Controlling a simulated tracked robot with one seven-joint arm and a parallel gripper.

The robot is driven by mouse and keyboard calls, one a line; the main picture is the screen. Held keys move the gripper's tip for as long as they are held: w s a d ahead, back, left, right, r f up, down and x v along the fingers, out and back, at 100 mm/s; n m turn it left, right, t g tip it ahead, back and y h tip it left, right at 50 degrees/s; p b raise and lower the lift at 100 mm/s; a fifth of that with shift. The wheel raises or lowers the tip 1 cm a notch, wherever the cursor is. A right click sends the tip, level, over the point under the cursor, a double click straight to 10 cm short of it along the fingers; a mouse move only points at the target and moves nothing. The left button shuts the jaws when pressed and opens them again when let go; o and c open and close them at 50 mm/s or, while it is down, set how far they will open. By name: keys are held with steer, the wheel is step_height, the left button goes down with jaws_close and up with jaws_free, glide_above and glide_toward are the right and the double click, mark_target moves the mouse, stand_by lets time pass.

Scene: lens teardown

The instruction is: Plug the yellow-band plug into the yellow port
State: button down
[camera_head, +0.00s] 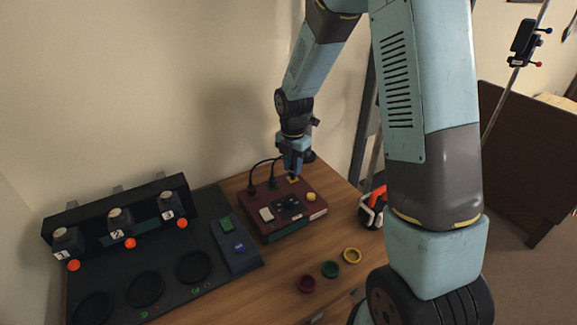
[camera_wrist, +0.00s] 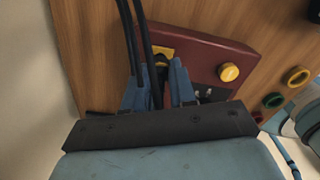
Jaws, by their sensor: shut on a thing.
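My gripper (camera_head: 292,170) points down at the back right of a maroon box (camera_head: 255,200), close above the yellow port (camera_head: 294,179). In the wrist view, my two blue fingers (camera_wrist: 158,88) are shut on a dark plug (camera_wrist: 162,64), which is mostly hidden between them. The plug is in front of the yellow port (camera_wrist: 165,50), which is partly covered. I cannot make out the plug's yellow band, nor tell whether the plug is seated or just above the port.
Two black cables (camera_wrist: 140,35) run beside my fingers. The box has a yellow knob (camera_head: 311,197) near its right edge. Red (camera_head: 307,284), green (camera_head: 330,269) and yellow (camera_head: 352,255) rings lie on the wooden table. A dark tray (camera_head: 185,285) with round recesses fills the left.

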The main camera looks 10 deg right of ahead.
steer(key=shift+f, duration=0.5)
stand_by(0.4)
steer(key=c, duration=0.8)
jaws_free()
steer(key=shift+c, duration=0.2)
steer(key=shift+r, duration=0.2)
step_height(320, 180, up, 13)
steer(key=shift+r, duration=0.15)
